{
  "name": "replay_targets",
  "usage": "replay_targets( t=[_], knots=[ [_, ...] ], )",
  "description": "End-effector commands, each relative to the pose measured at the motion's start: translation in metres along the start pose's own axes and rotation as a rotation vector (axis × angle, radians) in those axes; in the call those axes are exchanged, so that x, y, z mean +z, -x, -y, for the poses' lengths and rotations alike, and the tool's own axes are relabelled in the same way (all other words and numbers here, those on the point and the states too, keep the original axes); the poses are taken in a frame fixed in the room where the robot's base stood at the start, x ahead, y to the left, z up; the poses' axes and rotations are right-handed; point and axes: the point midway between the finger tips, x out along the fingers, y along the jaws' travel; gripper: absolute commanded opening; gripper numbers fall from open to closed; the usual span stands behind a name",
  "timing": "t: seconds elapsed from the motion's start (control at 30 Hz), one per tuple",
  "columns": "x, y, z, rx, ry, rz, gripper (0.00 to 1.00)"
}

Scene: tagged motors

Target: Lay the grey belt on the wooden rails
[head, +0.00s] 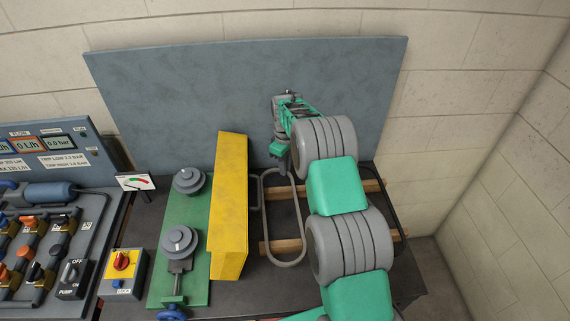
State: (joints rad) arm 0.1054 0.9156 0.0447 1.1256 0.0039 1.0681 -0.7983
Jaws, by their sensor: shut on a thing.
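The grey belt (268,225) is a long narrow loop to the right of the yellow guard. My gripper (284,168) is shut on its far end. The belt's near end overlaps the left part of the near wooden rail (281,246) in the head view; I cannot tell whether it touches the wood. The far wooden rail (373,186) shows at its right end. My arm hides the middle of both rails. The fingertips are small and partly hidden by the gripper's body.
A dark loop (399,215) lies at the rails' right ends. The yellow guard (228,210) stands left of the belt, beside a green plate (206,205) with two grey pulleys. A grey panel (220,90) rises behind.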

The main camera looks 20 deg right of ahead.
Motion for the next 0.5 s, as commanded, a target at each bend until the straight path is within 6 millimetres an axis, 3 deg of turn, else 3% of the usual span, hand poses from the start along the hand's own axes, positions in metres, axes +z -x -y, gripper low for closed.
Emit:
replay_targets(
  t=[0.5],
  knots=[
    [0.0000,-0.0045,0.0000,0.000,0.000,0.000,0.00]
  ],
)
